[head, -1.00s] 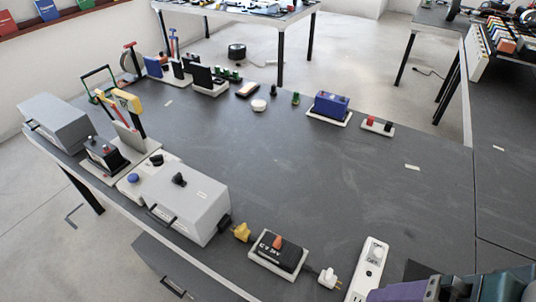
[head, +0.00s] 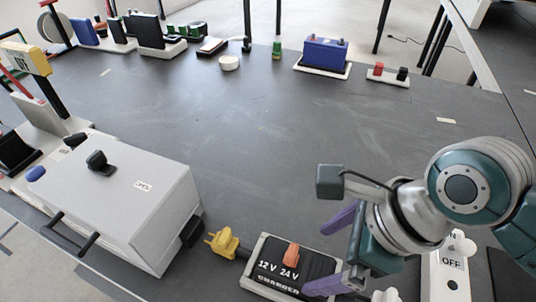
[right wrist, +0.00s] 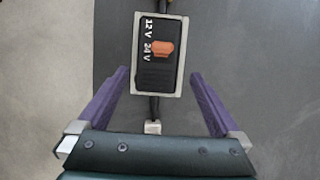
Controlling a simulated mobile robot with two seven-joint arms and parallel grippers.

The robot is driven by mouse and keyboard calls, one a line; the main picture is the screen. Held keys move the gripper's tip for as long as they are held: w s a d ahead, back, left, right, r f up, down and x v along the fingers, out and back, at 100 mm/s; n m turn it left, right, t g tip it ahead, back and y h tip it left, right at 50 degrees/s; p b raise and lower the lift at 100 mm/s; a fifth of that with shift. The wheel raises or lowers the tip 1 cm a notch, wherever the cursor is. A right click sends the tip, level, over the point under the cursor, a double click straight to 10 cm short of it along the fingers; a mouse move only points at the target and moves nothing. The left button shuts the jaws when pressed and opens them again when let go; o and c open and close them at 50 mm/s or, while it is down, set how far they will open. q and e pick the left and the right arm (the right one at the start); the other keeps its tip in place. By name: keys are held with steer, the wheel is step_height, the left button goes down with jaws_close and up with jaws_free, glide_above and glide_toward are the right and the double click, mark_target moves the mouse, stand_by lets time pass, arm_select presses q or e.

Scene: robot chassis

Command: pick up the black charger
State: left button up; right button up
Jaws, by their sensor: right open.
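The black charger (head: 283,270) sits on a pale base near the front edge of the table. It has an orange switch and white "12 V 24 V" lettering. My right gripper (head: 330,252) is open and empty just right of the charger, its purple fingers pointing towards it. In the right wrist view the charger (right wrist: 157,66) lies ahead of the open fingers (right wrist: 160,84), roughly centred between them and apart from both. A white plug on its cord (right wrist: 153,127) is between the finger bases. My left gripper is out of view.
A grey box (head: 125,205) with a black handle stands left of the charger, with a yellow plug (head: 223,242) between them. A blue battery block (head: 325,52) is at the back. The table middle is clear.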

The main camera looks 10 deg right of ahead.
mark_target(298, 265)
steer(key=b+x, duration=0.1)
steer(key=x, duration=0.2)
steer(key=b+x, duration=0.1)
steer(key=x, duration=0.3)
steer(key=shift+a+b, duration=0.2)
steer(key=shift+b, duration=0.15)
steer(key=shift+r, duration=0.1)
steer(key=shift+c, duration=0.4)
steer(key=c, duration=1.5)
jaws_close()
steer(key=shift+r, duration=0.15)
